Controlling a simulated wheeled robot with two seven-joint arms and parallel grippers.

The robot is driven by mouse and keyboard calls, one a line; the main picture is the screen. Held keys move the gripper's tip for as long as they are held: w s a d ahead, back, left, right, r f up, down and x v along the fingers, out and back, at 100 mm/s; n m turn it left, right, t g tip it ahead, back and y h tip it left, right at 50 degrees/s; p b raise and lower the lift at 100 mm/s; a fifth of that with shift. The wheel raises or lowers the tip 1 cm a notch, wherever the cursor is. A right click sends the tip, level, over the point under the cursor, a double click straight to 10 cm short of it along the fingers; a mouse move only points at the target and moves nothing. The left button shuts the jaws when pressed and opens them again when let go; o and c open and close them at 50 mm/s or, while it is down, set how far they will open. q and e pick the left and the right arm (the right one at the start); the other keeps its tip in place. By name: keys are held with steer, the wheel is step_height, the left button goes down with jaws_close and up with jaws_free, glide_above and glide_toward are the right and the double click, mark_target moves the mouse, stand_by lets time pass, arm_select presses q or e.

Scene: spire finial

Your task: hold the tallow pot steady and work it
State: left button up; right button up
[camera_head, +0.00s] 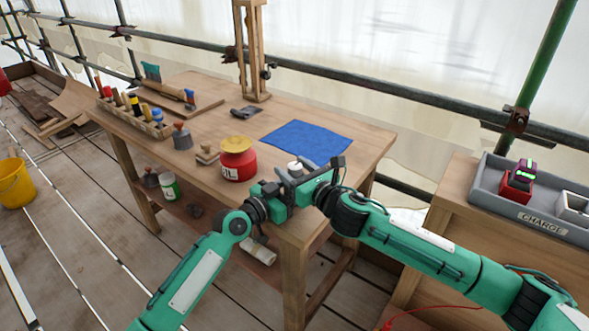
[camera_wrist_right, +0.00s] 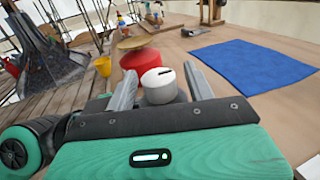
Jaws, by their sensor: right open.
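A small white pot (camera_wrist_right: 160,86) with a dark slot in its lid stands on the table; I take it for the tallow pot. It lies between the two spread fingers of my right gripper (camera_wrist_right: 162,76), which is open; I cannot tell whether either finger touches it. In the head view the white pot (camera_head: 295,167) is partly hidden behind my right gripper (camera_head: 292,179). My left gripper (camera_head: 271,196) is close beside the right one at the table's front edge, and its jaws are hidden in the overlap.
A red can (camera_head: 238,163) with a yellow top stands just left of the pot. A blue cloth (camera_head: 306,140) lies behind it. A bottle rack (camera_head: 134,119) and a wooden stand (camera_head: 252,60) are farther back. A grey charging tray (camera_head: 540,208) is at right.

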steer(key=c, duration=1)
steer(key=shift+y, duration=0.3)
